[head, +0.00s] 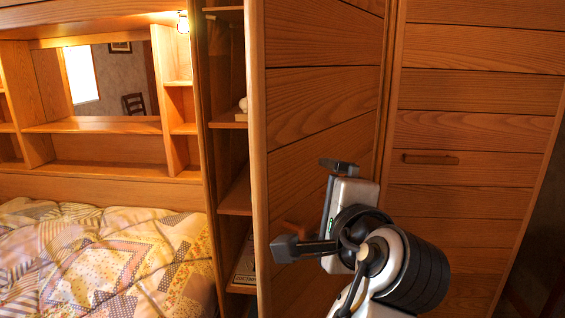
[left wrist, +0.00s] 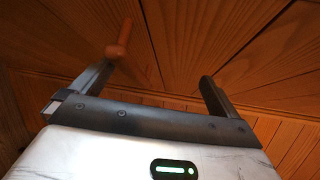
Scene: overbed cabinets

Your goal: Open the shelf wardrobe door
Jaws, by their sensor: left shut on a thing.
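The shelf wardrobe door (head: 315,110) is wooden and stands partly open in the head view. Its free edge is at the left and its hinge side at the right, by the neighbouring panel. Open shelves (head: 236,198) show to the left of its edge. My left gripper (head: 310,205) is at the door's outer face, shut on the wooden door handle (head: 293,228). The gripper partly covers the handle. In the left wrist view, the handle (left wrist: 122,38) shows by the left finger of my left gripper (left wrist: 155,80), with the fingers spaced apart. My right gripper is not in view.
A closed wooden door (head: 470,110) with a horizontal handle (head: 430,159) stands to the right. A bed with a patchwork cover (head: 105,260) lies at the left, below a wooden headboard unit with a mirror (head: 110,85). Small items sit on the wardrobe shelves.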

